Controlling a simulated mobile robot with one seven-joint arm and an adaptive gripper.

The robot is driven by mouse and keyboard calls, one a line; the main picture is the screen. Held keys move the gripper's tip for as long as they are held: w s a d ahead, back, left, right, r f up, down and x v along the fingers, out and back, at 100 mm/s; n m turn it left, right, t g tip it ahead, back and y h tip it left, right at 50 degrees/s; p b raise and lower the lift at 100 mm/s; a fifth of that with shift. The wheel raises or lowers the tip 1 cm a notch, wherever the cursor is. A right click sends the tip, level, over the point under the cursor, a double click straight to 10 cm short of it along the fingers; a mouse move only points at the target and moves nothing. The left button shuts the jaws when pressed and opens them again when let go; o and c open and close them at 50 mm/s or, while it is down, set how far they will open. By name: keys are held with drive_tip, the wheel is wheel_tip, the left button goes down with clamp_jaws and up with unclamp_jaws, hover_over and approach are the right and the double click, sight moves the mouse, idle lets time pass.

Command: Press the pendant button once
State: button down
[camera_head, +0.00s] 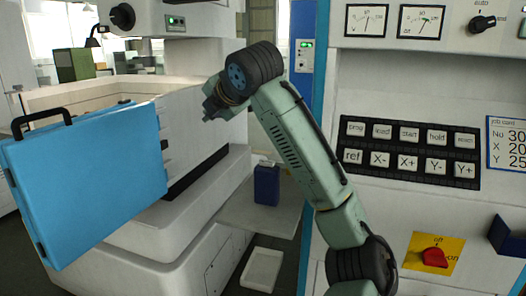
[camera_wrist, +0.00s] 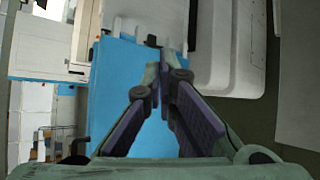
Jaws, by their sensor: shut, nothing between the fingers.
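A black key panel (camera_head: 410,122) with two rows of pale square keys is on the front of the machine cabinet at the right. Its keys include start, hold, ref, X-, X+, Y- and Y+. Nothing is labelled pendant, so I cannot tell which button is the pendant button. My gripper (camera_head: 208,112) is at the end of my raised arm, left of the panel and well apart from it. In the wrist view my gripper (camera_wrist: 164,75) has its fingers together and empty, over a blue panel (camera_wrist: 126,75). No keys show in the wrist view.
A blue door-like panel (camera_head: 95,180) with a black handle stands open at the left. A blue canister (camera_head: 266,185) and a white tray (camera_head: 262,270) are behind my arm. A red rotary switch (camera_head: 434,257) sits below the keys. A green-lit box (camera_head: 304,56) is on the blue post.

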drive_tip(key=s+d+r+g+h+p, duration=0.1)
drive_tip(key=d+h, duration=0.2)
drive_tip(key=d, duration=1.1)
drive_tip(key=shift+s+r+n+g+h, duration=0.15)
drive_tip(key=shift+s+n+g+h, duration=0.1)
drive_tip(key=shift+n+g+h, duration=0.15)
drive_tip(key=b, duration=0.8)
hover_over(270, 161)
wheel_tip(270, 161, down, 8)
drive_tip(key=shift+r, duration=0.1)
drive_tip(key=shift+f, duration=0.5)
drive_tip(key=shift+f, duration=0.4)
